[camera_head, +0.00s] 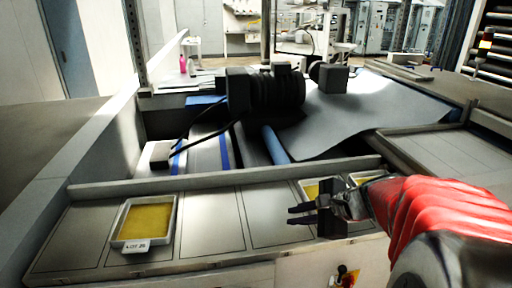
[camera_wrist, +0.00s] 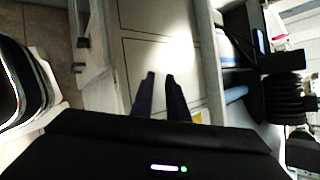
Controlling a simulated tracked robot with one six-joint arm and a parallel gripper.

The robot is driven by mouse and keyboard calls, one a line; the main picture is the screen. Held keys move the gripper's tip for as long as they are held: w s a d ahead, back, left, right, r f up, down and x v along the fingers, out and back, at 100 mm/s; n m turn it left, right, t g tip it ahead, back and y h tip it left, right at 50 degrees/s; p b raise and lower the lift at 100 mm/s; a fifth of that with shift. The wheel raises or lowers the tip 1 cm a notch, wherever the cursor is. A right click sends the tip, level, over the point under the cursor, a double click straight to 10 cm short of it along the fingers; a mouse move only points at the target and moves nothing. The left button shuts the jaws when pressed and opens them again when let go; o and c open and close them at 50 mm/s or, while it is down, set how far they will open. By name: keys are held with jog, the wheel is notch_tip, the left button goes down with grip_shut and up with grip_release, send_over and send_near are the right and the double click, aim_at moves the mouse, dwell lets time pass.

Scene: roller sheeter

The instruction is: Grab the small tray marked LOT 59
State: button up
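My gripper (camera_head: 292,214) is over the right half of the worktop, its fingers pointing left. In the wrist view its two dark fingers (camera_wrist: 160,76) stand apart with nothing between them, so it is open. A small pale tray with yellow contents (camera_head: 148,220) sits at the left; its tag begins with LOT, but the number is too small to read surely. Another tray with yellow contents (camera_head: 312,191) lies behind my gripper, mostly hidden, and a bit of yellow shows in the wrist view (camera_wrist: 196,117). I see no legible LOT 59 tag.
The worktop has marked panels (camera_head: 212,222), bare between the left tray and my gripper. A raised rail (camera_head: 220,182) runs along its back. Behind it stand a dark motor (camera_head: 265,90) and a grey sheet (camera_head: 360,115). A red and yellow switch (camera_head: 346,277) is on the front.

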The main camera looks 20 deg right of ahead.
jog(key=d+m+t+h, duration=0.1)
jog(key=d+m, duration=0.2)
jog(key=d, duration=0.2)
jog(key=d+m+t+h, duration=0.1)
jog(key=d+m, duration=0.2)
jog(key=d, duration=0.2)
jog(key=d+f+m+t, duration=0.1)
jog(key=d+m, duration=0.2)
jog(key=d, duration=0.2)
jog(key=shift+s+d+h, duration=0.1)
jog(key=shift+s+h, duration=0.2)
jog(key=shift+h, duration=0.1)
jog(key=s+d+m+h, duration=0.1)
jog(key=s+d+m, duration=0.1)
jog(key=d, duration=0.2)
jog(key=s+d+f+m+h, duration=0.1)
jog(key=d+m, duration=0.2)
jog(key=d, duration=0.2)
jog(key=s+d+m+t+h, duration=0.1)
jog(key=s+d+m+h, duration=0.1)
jog(key=d, duration=0.2)
jog(key=shift+s+d+f+m, duration=0.15)
jog(key=shift+s+m, duration=0.15)
jog(key=shift+w+f, duration=0.2)
jog(key=shift+w, duration=0.35)
jog(key=x, duration=0.7)
jog(key=shift+w+d+f, duration=0.1)
jog(key=shift+w+d, duration=0.05)
jog(key=shift+w, duration=0.05)
jog(key=shift+x, duration=2.65)
